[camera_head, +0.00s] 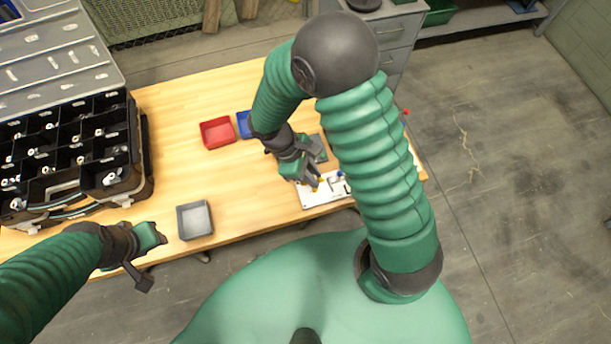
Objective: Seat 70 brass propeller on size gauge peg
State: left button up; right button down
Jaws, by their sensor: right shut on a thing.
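My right gripper (312,184) is low over a white board (318,199) at the table's front right. It is shut on a small brass-yellow thing, which I take to be the brass propeller (317,187); it is mostly hidden by the fingers. The white board carries small fittings, including a blue one (340,173). Which of them is the size gauge peg is too small to tell, and my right arm covers the board's right part. I cannot tell if the propeller touches a peg. My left gripper (150,258) is off the table's front left edge, away from the board.
A red bin (217,132) and a partly hidden blue bin (243,125) stand behind the board. A grey tray (195,220) sits near the front edge. An open black compartment case (75,150) fills the left. The middle of the wooden table (175,165) is clear.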

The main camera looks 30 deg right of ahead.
jog(key=shift+d+f+b, duration=0.2)
jog(key=shift+f+b, duration=0.35)
jog(key=shift+f, duration=0.2)
jog(key=shift+d+f, duration=0.1)
jog(key=shift+f, duration=0.05)
jog(key=shift+w, duration=0.1)
pick_arm(q)
jog(key=shift+w+d+f, duration=0.1)
jog(key=shift+d+f, duration=0.35)
jog(key=shift+f, duration=0.25)
jog(key=shift+a+r, duration=0.2)
jog(key=shift+a, duration=0.1)
pick_arm(e)
jog(key=shift+s+a, duration=0.2)
jog(key=shift+a, duration=0.1)
pick_arm(q)
jog(key=shift+d+r, duration=0.1)
jog(key=shift+d, duration=0.1)
pick_arm(e)
jog(key=shift+d, duration=0.3)
jog(key=shift+f, duration=0.25)
